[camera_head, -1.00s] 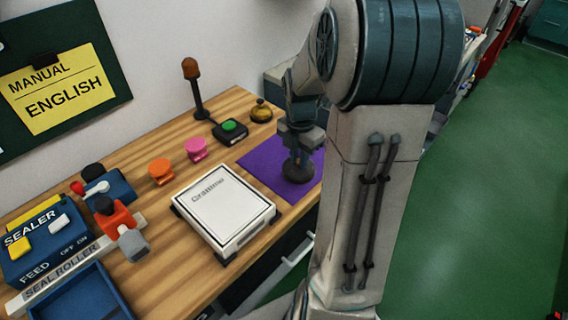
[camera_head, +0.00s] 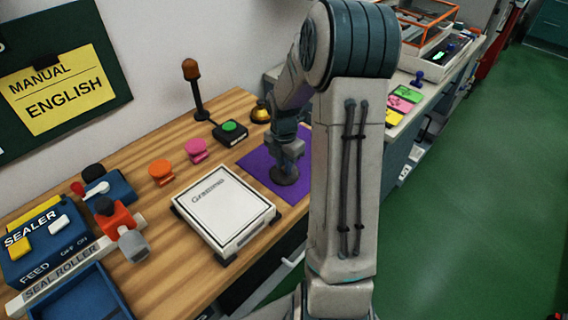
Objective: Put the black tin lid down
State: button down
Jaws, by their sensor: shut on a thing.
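My gripper (camera_head: 287,160) points down over the purple mat (camera_head: 259,169) on the wooden bench, partly screened by my own arm. It is shut on a dark round thing, which looks like the black tin lid (camera_head: 285,177). The lid is low over the mat; I cannot tell whether it touches the mat. The fingertips are too small and dark to make out clearly.
Near the mat are a green button (camera_head: 229,128), a brass bell (camera_head: 261,112), and pink (camera_head: 196,149) and orange (camera_head: 160,171) pieces. The blue sealer (camera_head: 44,240) stands at far left.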

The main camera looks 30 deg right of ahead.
jog(key=shift+f, duration=0.15)
jog(key=c, duration=1.3)
grip_release()
notch_tip(320, 180, up, 12)
jog(key=s+a+r+m+t, duration=0.1)
jog(key=s+a+m, duration=0.3)
jog(key=s+m, duration=0.2)
jog(key=s+a+r+m+t, duration=0.1)
jog(key=s+a+r+m, duration=0.1)
jog(key=s+a+m, duration=0.3)
jog(key=s+a+r+m+t, duration=0.1)
jog(key=s+a+r+m, duration=0.1)
jog(key=s+a+m, duration=0.2)
jog(key=shift+s+a+r+m+p, duration=0.15)
jog(key=shift+s+m, duration=0.45)
jog(key=shift+m, duration=0.6)
jog(key=shift+s+a+f+m+p, duration=0.1)
jog(key=shift+s+m, duration=0.5)
jog(key=shift+m, duration=0.6)
jog(key=shift+s+a+r+m+p, duration=0.15)
jog(key=shift+s+m, duration=0.45)
jog(key=shift+m, duration=0.6)
